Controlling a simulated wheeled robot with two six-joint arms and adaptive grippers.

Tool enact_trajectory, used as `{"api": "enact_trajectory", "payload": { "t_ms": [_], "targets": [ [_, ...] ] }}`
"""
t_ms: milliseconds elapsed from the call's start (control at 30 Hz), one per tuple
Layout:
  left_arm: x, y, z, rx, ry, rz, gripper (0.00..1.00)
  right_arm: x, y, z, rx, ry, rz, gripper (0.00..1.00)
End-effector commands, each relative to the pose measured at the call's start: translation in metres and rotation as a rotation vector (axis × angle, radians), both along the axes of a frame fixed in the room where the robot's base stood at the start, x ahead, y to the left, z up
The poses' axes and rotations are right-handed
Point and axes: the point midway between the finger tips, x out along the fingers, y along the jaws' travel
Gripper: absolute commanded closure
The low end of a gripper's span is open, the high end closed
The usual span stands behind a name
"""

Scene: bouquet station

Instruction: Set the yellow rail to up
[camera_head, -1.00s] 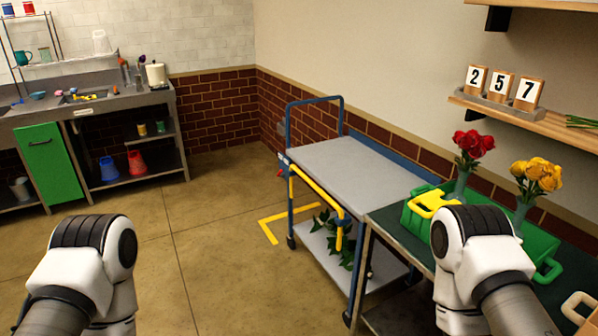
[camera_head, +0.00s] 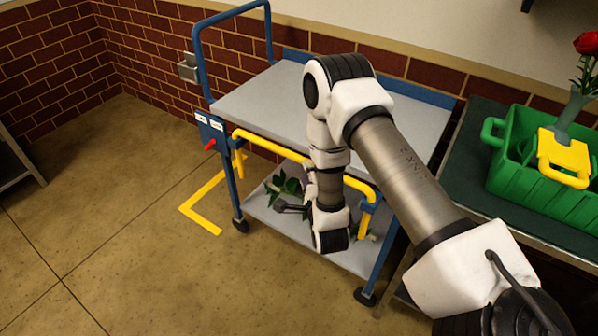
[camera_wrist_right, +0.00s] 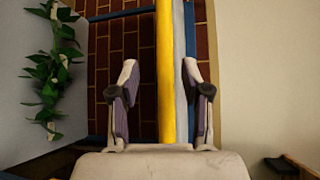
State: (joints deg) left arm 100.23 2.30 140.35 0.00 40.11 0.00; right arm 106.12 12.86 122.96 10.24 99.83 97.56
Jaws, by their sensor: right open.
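The yellow rail (camera_head: 290,153) runs along the near long side of the blue-framed cart, a little below its grey top deck (camera_head: 262,105). Its ends bend downward. My right arm reaches across the cart and hides part of the rail. My right gripper (camera_head: 308,190) is at the rail's middle, partly hidden by its own wrist. In the right wrist view, the gripper (camera_wrist_right: 160,66) is open, with the yellow rail (camera_wrist_right: 166,95) passing between its fingers, nearer the right finger. My left gripper is out of view.
A blue panel (camera_head: 211,131) with white labels and a red lever (camera_head: 209,145) sits at the cart's left end. Leaves (camera_head: 283,186) lie on the lower shelf (camera_head: 262,212). A green crate (camera_head: 540,190) stands on the dark table at right. The floor at left is clear.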

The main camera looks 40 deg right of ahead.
Motion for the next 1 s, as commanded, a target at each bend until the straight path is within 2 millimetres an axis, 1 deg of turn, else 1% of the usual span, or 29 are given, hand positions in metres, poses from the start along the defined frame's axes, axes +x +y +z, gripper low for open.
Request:
{"api": "enact_trajectory", "payload": {
  "t_ms": [100, 300, 400, 500, 667, 700, 767, 800, 833, 1000],
  "targets": [
    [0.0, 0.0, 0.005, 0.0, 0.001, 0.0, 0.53, 0.016, -0.007, 0.002, 0.002, -0.007, -0.002, 0.53],
    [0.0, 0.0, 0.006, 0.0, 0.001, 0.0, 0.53, 0.051, -0.021, -0.005, 0.001, -0.003, -0.001, 0.53],
    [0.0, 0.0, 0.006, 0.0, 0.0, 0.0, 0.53, 0.063, -0.025, -0.007, 0.001, -0.001, 0.001, 0.53],
    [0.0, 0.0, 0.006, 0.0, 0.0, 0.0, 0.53, 0.067, -0.027, -0.008, 0.001, 0.002, 0.001, 0.53],
    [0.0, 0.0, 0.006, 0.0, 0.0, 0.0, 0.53, 0.067, -0.027, -0.008, 0.0, 0.003, 0.003, 0.53],
    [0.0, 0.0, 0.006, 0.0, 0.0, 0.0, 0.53, 0.067, -0.027, -0.008, 0.0, 0.003, 0.003, 0.56],
    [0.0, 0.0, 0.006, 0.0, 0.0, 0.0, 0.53, 0.067, -0.027, -0.009, 0.0, 0.003, 0.003, 0.77],
    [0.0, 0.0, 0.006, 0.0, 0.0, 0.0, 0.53, 0.067, -0.027, -0.009, 0.0, 0.003, 0.003, 0.92],
    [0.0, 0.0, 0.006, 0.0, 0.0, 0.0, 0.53, 0.067, -0.027, -0.009, 0.0, 0.003, 0.003, 1.0],
    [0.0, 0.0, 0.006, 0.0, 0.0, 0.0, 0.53, 0.067, -0.027, -0.008, 0.0, 0.003, 0.003, 1.0]
  ]
}}
